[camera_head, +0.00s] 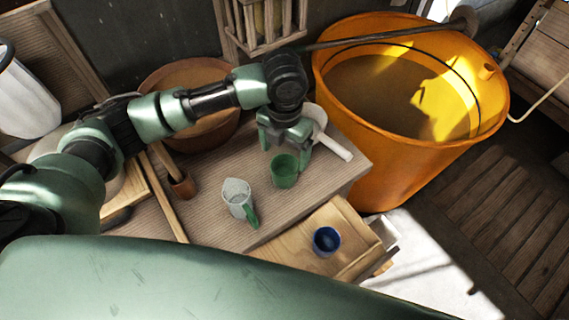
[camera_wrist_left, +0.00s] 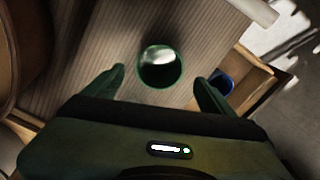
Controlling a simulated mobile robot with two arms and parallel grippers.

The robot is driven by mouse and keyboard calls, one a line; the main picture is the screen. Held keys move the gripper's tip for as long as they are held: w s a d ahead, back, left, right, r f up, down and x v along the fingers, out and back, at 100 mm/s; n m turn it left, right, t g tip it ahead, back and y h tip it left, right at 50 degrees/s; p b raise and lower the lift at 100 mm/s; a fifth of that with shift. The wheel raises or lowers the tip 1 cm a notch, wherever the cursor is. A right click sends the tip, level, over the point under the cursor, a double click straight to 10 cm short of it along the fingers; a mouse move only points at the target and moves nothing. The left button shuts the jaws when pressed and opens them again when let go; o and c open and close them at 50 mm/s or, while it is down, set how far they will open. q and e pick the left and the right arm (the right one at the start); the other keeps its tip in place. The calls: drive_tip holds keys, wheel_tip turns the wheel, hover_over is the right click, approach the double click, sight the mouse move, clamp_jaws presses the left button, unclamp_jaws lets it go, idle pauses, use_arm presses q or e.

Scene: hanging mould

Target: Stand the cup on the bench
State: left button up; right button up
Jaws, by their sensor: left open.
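A green cup (camera_head: 285,172) stands upright on the ribbed bench top (camera_head: 210,222), near its right part. In the left wrist view the cup (camera_wrist_left: 160,68) shows its round open mouth and dark inside, between and ahead of the fingertips. My left gripper (camera_head: 285,148) is open just above and around the cup's top, with a finger to each side; I cannot tell whether either touches it. A blue cup (camera_head: 326,241) sits in the open wooden drawer (camera_head: 295,251) below the bench edge. It also shows in the left wrist view (camera_wrist_left: 221,81). My right gripper is not in view.
A large orange tub (camera_head: 400,170) stands right of the bench, and a brown bowl (camera_head: 213,142) is behind my arm.

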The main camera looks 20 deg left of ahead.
use_arm(q)
drive_tip(key=shift+r, duration=1.65)
